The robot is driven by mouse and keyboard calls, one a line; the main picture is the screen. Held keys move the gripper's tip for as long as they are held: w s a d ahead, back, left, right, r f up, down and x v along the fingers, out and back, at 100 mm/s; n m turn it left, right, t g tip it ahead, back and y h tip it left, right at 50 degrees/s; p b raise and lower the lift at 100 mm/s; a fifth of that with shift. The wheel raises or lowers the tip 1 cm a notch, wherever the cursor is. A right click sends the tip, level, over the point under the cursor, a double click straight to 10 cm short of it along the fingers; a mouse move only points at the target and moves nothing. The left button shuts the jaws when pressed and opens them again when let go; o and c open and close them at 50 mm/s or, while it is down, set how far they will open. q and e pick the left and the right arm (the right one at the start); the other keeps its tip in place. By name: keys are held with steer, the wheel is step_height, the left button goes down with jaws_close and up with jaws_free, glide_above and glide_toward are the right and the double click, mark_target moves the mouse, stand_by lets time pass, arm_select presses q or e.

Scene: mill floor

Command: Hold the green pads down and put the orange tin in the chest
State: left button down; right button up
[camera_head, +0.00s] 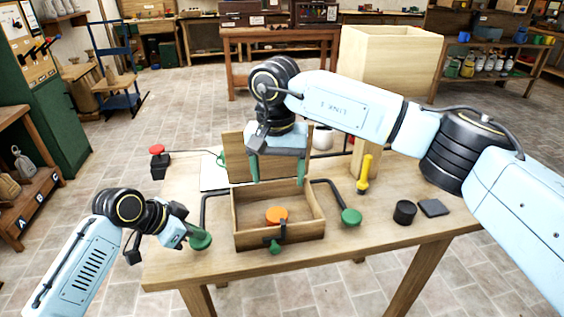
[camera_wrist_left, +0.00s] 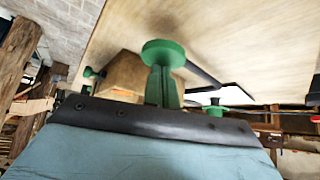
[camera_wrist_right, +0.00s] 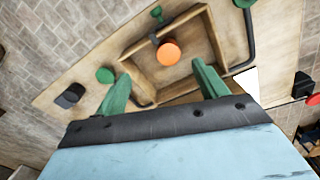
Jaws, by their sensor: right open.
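The wooden chest (camera_head: 313,228) stands open on the table, its lid (camera_head: 240,150) raised at the back. The orange tin (camera_head: 277,214) is inside it near the front wall; the right wrist view also shows the tin (camera_wrist_right: 168,52) there. Green pads on bent black arms flank the chest: the left pad (camera_head: 200,241) and the right pad (camera_head: 351,217). My left gripper (camera_head: 187,236) is shut, its fingertips at the left pad (camera_wrist_left: 163,50); exact contact is hard to tell. My right gripper (camera_head: 277,184) is open and empty above the chest.
A green knob (camera_head: 274,247) is on the chest's front. A yellow-handled tool (camera_head: 364,175), black cup (camera_head: 405,212) and dark block (camera_head: 433,208) are right of it. A red button (camera_head: 157,150) is at the back left. A tall wooden box (camera_head: 395,65) stands behind.

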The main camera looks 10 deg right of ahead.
steer(key=s+r, duration=0.4)
steer(key=r, duration=0.1)
steer(key=shift+r, duration=0.15)
steer(key=shift+s+r, duration=0.1)
stand_by(0.3)
arm_select(q)
step_height(320, 180, up, 7)
steer(key=p, duration=0.8)
arm_select(e)
step_height(320, 180, up, 8)
steer(key=shift+f, duration=0.2)
arm_select(q)
steer(key=shift+a, duration=0.1)
steer(key=v, duration=1.3)
steer(key=shift+p, duration=0.45)
arm_select(e)
steer(key=shift+r, duration=0.55)
